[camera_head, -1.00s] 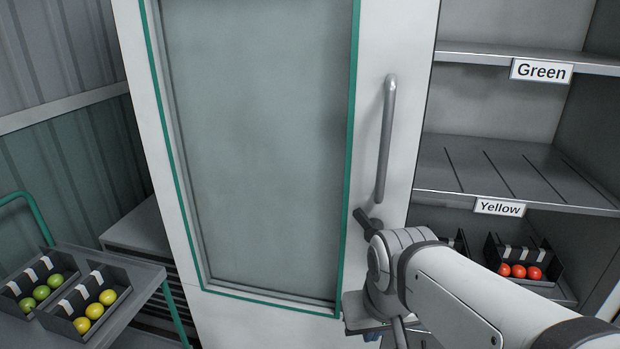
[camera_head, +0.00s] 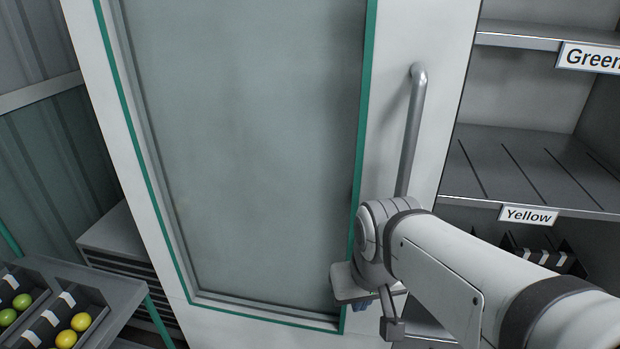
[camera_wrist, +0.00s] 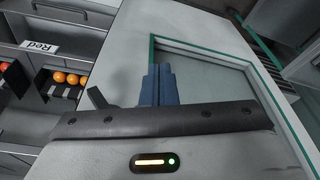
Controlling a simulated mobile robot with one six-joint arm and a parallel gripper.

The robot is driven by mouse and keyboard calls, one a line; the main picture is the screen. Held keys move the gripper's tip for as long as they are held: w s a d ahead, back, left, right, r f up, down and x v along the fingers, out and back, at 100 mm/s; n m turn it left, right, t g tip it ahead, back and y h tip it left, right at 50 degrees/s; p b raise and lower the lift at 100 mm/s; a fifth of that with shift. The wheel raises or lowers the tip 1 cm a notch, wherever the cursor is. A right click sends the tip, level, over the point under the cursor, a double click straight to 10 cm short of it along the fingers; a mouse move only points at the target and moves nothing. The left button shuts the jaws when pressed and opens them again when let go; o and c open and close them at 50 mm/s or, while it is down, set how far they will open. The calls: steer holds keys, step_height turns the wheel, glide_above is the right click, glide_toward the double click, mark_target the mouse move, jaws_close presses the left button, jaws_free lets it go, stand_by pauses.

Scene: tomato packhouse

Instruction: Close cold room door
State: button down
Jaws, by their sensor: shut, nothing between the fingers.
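The cold room door (camera_head: 420,40) is a white frame with a green-trimmed glass pane (camera_head: 245,150), filling the middle of the head view. Its grey vertical handle (camera_head: 412,130) is on the right side; its lower end is hidden by my arm. Shelves show past the door's handle-side edge. My gripper (camera_head: 362,304) is low in front of the door, below the handle. In the wrist view its blue fingers (camera_wrist: 158,86) are together and empty, with the door frame (camera_wrist: 125,60) and pane behind them. I cannot tell whether they touch the door.
Shelves (camera_head: 540,165) with Green and Yellow labels stand to the right. Small trays (camera_head: 545,258) sit below; the wrist view shows a Red label (camera_wrist: 40,47) and orange-red tomatoes (camera_wrist: 65,78). At lower left a cart (camera_head: 115,290) carries trays of green and yellow tomatoes.

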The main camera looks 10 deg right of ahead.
steer(key=shift+a, duration=0.15)
steer(key=m+h+b, duration=0.5)
steer(key=h, duration=0.2)
glide_toward(338, 209)
steer(key=a+r, duration=0.1)
steer(key=a, duration=0.4)
steer(key=shift+m+g, duration=0.3)
steer(key=shift+w+d+f, duration=0.1)
steer(key=shift+d+f, duration=1.1)
steer(key=shift+d, duration=0.45)
steer(key=shift+s+d+f, duration=0.1)
steer(key=shift+d+f, duration=1.1)
steer(key=shift+d, duration=0.5)
steer(key=shift+w+d+f, duration=0.1)
steer(key=shift+d+f, duration=1.1)
steer(key=shift+d, duration=0.45)
